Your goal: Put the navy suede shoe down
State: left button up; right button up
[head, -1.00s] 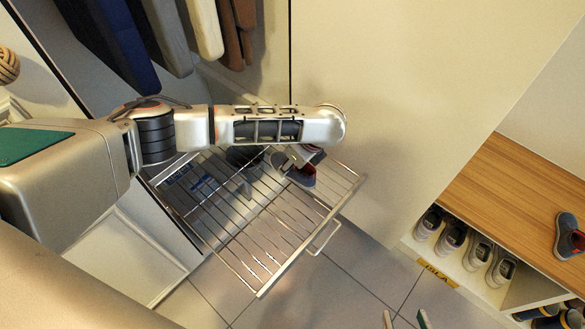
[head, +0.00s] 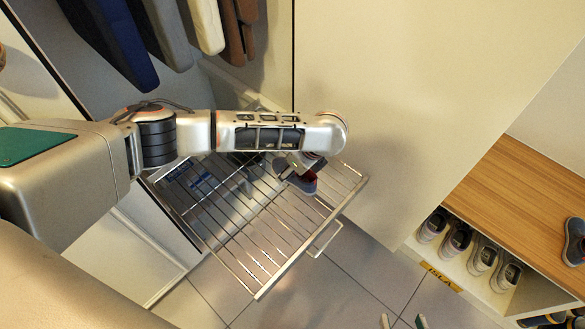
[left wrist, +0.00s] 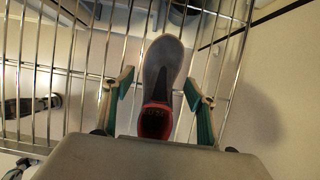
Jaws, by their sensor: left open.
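The navy suede shoe (head: 304,183), with a red lining, is at the wire pull-out rack (head: 257,292), near its back right side. In the left wrist view the shoe (left wrist: 162,67) lies against the rack's bars, with its red opening towards the gripper. My left gripper (left wrist: 159,85) is open, one finger on each side of the shoe with visible gaps. In the head view my left arm hides most of that gripper and part of the shoe. My right gripper (head: 403,321) shows only its two fingertips at the bottom edge, apart and with nothing between them.
A wooden-topped bench (head: 520,195) on the right holds a similar dark shoe (head: 576,240) on top. Several grey shoes (head: 482,260) stand in its cubby. Garments (head: 115,40) hang behind the rack. Tiled floor (head: 345,280) is clear between rack and bench.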

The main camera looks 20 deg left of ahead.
pick_arm(q)
jog(key=v, duration=0.1)
jog(key=p+v, duration=0.1)
jog(key=v, duration=0.1)
jog(key=p+v, duration=0.1)
jog(key=shift+w+a+r, duration=0.1)
jog(key=shift+w+r, duration=0.2)
jog(key=shift+r, duration=0.05)
jog(key=shift+p+v, duration=0.45)
jog(key=shift+v, duration=0.5)
jog(key=p+v, duration=0.1)
jog(key=v, duration=0.1)
jog(key=p+v, duration=0.1)
jog(key=v, duration=0.2)
jog(key=shift+s+d+r+p, duration=0.25)
jog(key=shift+s+r+p, duration=0.05)
jog(key=shift+s+p, duration=0.1)
pick_arm(e)
jog(key=shift+n+g+h, duration=0.4)
jog(key=shift+n+h, duration=0.1)
jog(key=shift+h, duration=0.2)
jog(key=d, duration=0.1)
jog(key=s+d+f, duration=0.1)
jog(key=d, duration=0.2)
jog(key=shift+s+d+f, duration=0.25)
jog(key=shift+d+f, duration=0.1)
pick_arm(q)
jog(key=shift+f, duration=0.1)
jog(key=shift+w, duration=0.1)
